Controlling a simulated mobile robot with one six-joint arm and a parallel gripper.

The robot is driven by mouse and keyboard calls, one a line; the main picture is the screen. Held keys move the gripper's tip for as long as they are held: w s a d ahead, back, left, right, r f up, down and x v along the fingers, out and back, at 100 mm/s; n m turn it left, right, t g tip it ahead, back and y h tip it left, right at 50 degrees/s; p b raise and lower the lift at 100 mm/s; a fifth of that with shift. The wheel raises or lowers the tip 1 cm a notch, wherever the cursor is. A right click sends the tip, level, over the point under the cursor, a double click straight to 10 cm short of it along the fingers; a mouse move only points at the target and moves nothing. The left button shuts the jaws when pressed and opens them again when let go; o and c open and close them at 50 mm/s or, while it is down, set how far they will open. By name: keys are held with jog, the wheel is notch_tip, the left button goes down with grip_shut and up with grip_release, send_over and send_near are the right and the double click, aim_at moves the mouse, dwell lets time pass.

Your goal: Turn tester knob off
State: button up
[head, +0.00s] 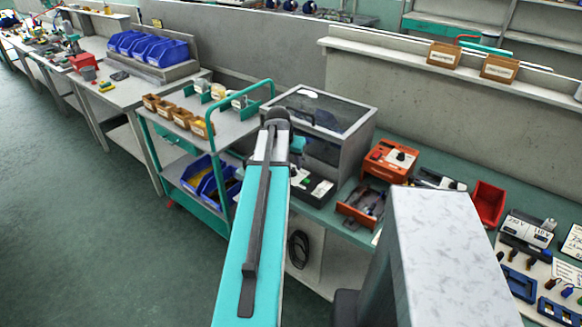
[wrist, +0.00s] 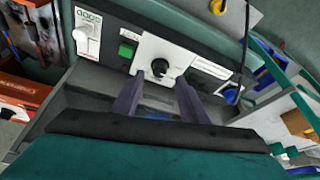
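The tester is a dark box with a white plate, and its black round knob (wrist: 160,68) shows in the upper middle of the wrist view. A lit green button (wrist: 126,50) and a white switch (wrist: 88,33) sit left of the knob. My gripper (wrist: 161,77) is open, with its two fingers apart on either side of the knob. I see gaps between the fingers and the knob; whether the tips are level with it in depth I cannot tell. In the head view a dark box that looks like the tester (head: 314,188) stands on the bench, partly behind my arm.
A dark-windowed enclosure (head: 352,111) stands behind the tester. An orange unit (head: 390,160) and an open drawer of tools (head: 361,205) are to its right. A teal-framed cart (head: 217,188) with bins stands at left. A red bin (head: 489,203) is farther right.

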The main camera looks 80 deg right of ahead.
jog(key=b+v, duration=0.1)
jog(key=v, duration=0.9)
jog(key=shift+b, duration=0.35)
jog(key=shift+w+r, duration=0.1)
jog(key=shift+w, duration=0.1)
